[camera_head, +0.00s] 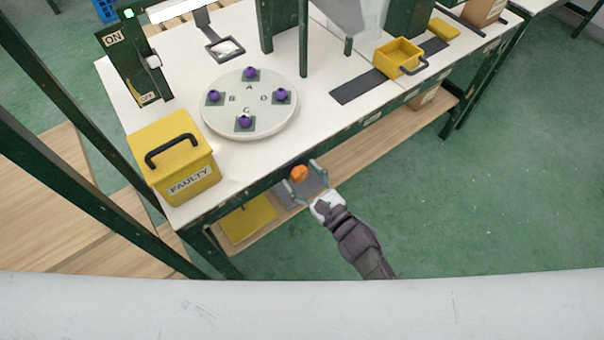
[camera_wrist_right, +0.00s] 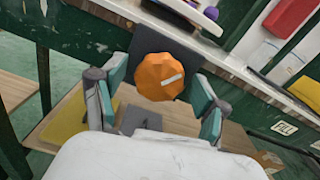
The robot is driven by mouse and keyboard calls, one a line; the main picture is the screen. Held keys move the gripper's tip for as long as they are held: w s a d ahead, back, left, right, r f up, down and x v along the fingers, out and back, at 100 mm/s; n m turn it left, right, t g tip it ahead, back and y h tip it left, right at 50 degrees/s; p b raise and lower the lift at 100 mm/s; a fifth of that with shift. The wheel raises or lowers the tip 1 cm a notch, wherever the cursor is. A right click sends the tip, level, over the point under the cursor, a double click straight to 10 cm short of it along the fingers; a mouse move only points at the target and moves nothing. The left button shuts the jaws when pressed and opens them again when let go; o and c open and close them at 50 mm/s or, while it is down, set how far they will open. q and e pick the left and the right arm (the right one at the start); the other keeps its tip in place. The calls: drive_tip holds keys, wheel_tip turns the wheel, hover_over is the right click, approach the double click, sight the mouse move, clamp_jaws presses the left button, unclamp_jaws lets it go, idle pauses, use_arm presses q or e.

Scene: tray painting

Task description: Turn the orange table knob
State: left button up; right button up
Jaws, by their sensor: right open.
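The orange knob (camera_head: 299,173) sits on the front side of the table, just under the tabletop edge. In the right wrist view the knob (camera_wrist_right: 160,77) is round and faceted, with a pale line mark tilted up to the right. My right gripper (camera_head: 306,181) is at the knob. Its two teal-padded fingers (camera_wrist_right: 158,95) are open, one on each side of the knob, with gaps visible between the pads and the knob. My left gripper is not in view.
The white tabletop (camera_head: 330,130) holds a round turntable (camera_head: 250,128) with purple pieces on plates, a yellow FAULTY box (camera_head: 185,185) and a yellow tray (camera_head: 388,62). A switch panel (camera_head: 135,70) stands at the back left. A wooden shelf (camera_head: 365,145) runs below.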

drive_tip(key=shift+a, duration=0.1)
drive_tip(key=c, duration=1.2)
drive_tip(key=shift+o, duration=0.2)
